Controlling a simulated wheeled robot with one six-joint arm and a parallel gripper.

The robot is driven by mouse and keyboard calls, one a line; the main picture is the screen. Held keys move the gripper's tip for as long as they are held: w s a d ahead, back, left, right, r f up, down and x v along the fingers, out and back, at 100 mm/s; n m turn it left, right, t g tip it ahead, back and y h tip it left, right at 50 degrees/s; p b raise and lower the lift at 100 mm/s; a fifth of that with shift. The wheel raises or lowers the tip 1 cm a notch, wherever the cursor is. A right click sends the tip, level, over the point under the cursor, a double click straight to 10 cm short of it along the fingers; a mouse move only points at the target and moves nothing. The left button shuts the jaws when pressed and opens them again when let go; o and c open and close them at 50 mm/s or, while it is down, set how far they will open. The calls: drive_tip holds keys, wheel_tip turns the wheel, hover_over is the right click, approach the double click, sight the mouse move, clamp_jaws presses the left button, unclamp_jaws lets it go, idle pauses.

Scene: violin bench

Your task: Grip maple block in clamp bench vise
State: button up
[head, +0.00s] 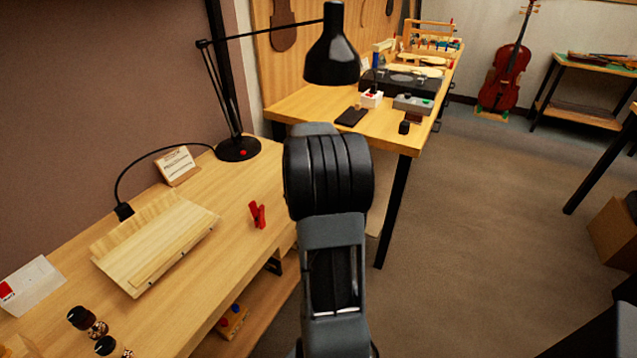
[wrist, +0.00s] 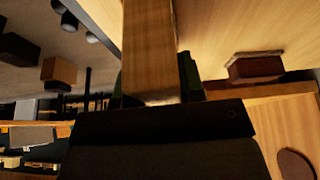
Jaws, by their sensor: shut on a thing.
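In the head view my arm covers the gripper and the block. I cannot make out the vise for certain in either view.
A second bench (head: 390,135) with tools stands behind. Open floor (head: 460,230) lies to the right.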

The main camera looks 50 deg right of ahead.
drive_tip(key=shift+f+b, duration=1.2)
drive_tip(key=shift+f, duration=0.2)
drive_tip(key=o, duration=1.1)
drive_tip(key=p+v, duration=0.1)
drive_tip(key=v, duration=1.3)
drive_tip(key=shift+p, duration=0.4)
